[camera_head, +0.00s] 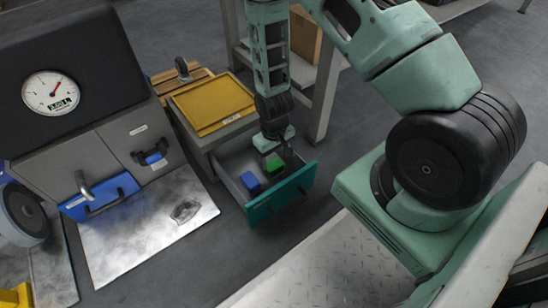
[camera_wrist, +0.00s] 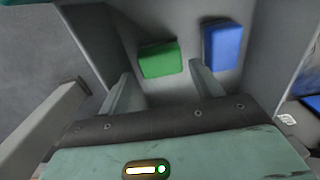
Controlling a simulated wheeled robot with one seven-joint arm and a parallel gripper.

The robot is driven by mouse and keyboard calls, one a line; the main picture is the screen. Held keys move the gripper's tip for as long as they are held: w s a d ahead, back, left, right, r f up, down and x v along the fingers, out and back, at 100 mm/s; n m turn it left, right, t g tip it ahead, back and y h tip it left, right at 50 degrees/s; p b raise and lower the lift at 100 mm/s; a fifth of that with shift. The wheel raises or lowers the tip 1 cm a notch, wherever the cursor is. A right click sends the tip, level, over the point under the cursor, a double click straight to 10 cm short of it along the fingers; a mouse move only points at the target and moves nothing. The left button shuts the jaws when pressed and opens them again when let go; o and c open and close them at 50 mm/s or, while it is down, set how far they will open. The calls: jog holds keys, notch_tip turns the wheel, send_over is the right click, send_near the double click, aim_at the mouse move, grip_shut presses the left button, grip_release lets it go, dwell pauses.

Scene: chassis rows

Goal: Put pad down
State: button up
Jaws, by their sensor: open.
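A small green pad-like block (camera_head: 275,167) lies on the floor of an open grey drawer with a teal front (camera_head: 282,195). A blue block (camera_head: 250,182) lies to its left in the drawer. In the wrist view the green block (camera_wrist: 159,60) shows between and just beyond my fingertips, and the blue block (camera_wrist: 222,46) is to its right. My gripper (camera_head: 282,154) points down into the drawer above the green block, its fingers open and apart. I see no contact between the fingers and the green block.
A yellow tray (camera_head: 212,103) tops the drawer cabinet. A caster wheel (camera_head: 182,68) rests on a wooden pallet behind. A dark machine with a dial gauge (camera_head: 51,93) stands at the left, above a metal floor plate (camera_head: 150,232). A table leg (camera_head: 324,90) rises behind the drawer.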

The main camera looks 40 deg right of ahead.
aim_at(274, 165)
jog(key=s+a+r+n+p, duration=0.1)
jog(key=a+r, duration=0.3)
jog(key=r, duration=0.4)
jog(key=s+a+r+n+y+p, duration=0.1)
jog(key=a+r+p, duration=0.1)
jog(key=a+r, duration=0.35)
jog(key=a+r+n+p, duration=0.1)
jog(key=a+r, duration=0.2)
jog(key=r, duration=0.6)
jog(key=s+a+r+n, duration=0.2)
jog(key=s+r, duration=0.5)
jog(key=s, duration=0.1)
jog(key=s+a+r+n, duration=0.2)
jog(key=s+a+r, duration=0.1)
jog(key=s+r, duration=0.4)
jog(key=shift+s+r+n, duration=0.3)
jog(key=shift+s, duration=0.05)
jog(key=shift+a, duration=0.1)
